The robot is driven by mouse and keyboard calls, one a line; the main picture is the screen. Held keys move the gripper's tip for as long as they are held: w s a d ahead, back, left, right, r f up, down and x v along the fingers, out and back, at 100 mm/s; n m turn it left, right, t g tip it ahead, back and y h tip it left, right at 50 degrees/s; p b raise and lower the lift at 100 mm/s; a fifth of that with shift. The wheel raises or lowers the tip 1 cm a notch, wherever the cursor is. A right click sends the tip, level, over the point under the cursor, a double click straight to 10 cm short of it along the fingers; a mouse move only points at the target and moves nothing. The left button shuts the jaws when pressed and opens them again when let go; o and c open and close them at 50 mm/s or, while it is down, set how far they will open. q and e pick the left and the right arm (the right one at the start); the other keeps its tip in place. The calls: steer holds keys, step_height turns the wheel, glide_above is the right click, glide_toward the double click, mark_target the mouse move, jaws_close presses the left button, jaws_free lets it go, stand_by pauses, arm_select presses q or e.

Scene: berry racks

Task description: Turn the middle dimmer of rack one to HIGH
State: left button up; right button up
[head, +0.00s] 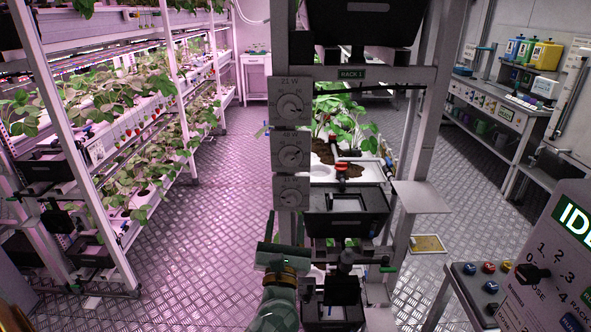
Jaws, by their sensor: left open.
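Rack one (334,73) stands in front of me with a "RACK 1" label. Its left post carries three grey dimmer boxes in a column. The middle dimmer (290,154) has a round knob; its dial marks are too small to read. The top dimmer (290,103) is above it and the bottom dimmer (291,193) below it. My left gripper (284,236) is at the post, below the bottom dimmer, fingers pointing up. It is open and apart from the middle dimmer. My right gripper is not in view.
Rack one holds plants (345,125) and dark bins (345,222) right of the post. A small grey shelf (421,197) juts out on its right. A control panel (540,260) stands at the lower right. Another plant rack (75,175) is at left, with clear floor (215,215) between.

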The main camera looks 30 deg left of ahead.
mark_target(290, 162)
arm_select(q)
steer(key=shift+n, duration=0.3)
steer(key=p+x, duration=0.1)
steer(key=x, duration=1.5)
steer(key=shift+w+a, duration=0.1)
steer(key=shift+a, duration=0.1)
steer(key=c, duration=1)
